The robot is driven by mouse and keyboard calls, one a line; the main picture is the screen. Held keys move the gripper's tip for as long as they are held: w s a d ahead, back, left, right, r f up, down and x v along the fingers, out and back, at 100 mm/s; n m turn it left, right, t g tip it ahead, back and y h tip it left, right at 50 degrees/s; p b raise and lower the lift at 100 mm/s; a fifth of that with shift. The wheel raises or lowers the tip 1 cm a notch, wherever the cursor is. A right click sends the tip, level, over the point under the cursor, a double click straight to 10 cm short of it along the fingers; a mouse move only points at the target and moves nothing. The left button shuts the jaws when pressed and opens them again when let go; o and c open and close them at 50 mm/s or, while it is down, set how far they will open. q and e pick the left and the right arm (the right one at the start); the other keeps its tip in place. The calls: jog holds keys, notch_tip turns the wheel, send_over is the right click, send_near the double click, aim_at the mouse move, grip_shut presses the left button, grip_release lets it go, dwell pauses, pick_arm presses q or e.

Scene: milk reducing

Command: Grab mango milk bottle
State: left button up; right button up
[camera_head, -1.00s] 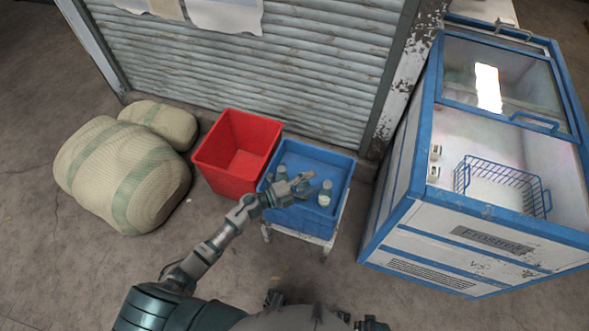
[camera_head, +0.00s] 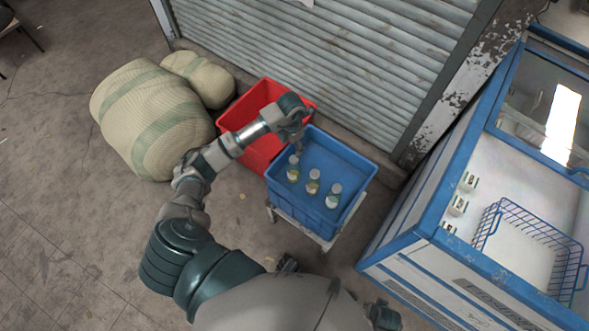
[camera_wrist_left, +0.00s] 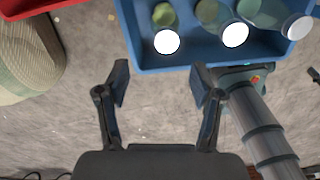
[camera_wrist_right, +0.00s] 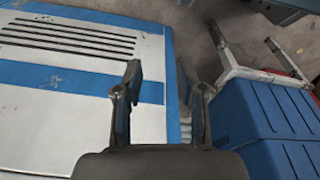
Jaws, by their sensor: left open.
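Three small bottles with white caps stand in the near part of the blue crate (camera_head: 335,155): a left one (camera_head: 293,171), a middle one (camera_head: 313,185) and a right one (camera_head: 333,198). Their labels are too small to read, so I cannot tell which is mango. They also show at the top of the left wrist view, as a left bottle (camera_wrist_left: 165,18), a middle one (camera_wrist_left: 210,13) and a right one (camera_wrist_left: 262,14). My left gripper (camera_wrist_left: 160,72) is open and empty, apart from the bottles. My right gripper (camera_wrist_right: 159,72) is open and empty, away from them.
A red crate (camera_head: 250,150) adjoins the blue crate on its left. The blue crate sits on a low stand (camera_head: 318,237). Stuffed sacks (camera_head: 150,115) lie at left. A blue-and-white freezer (camera_head: 430,235) with a wire basket (camera_head: 530,245) stands at right. A shutter (camera_head: 350,60) closes the back.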

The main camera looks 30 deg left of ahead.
aim_at(295, 159)
pick_arm(q)
notch_tip(295, 159, down, 4)
jog(key=shift+d+r, duration=0.15)
jog(key=shift+d+f+b, duration=0.15)
jog(key=shift+d+f, duration=0.05)
jog(key=shift+f, duration=0.25)
jog(key=shift+d+f+b, duration=0.15)
jog(key=shift+d+f, duration=0.05)
jog(key=shift+f, duration=0.25)
notch_tip(295, 159, down, 4)
jog(key=shift+w+r+b, duration=0.1)
jog(key=shift+b, duration=0.25)
jog(key=shift+a+f, duration=0.1)
jog(key=shift+f, duration=0.25)
jog(key=shift+a, duration=0.1)
pick_arm(e)
jog(key=r, duration=0.4)
jog(key=shift+w+r, duration=0.1)
jog(key=shift+w, duration=0.25)
pick_arm(q)
jog(key=shift+d, duration=0.2)
grip_shut()
pick_arm(e)
jog(key=shift+d, duration=0.25)
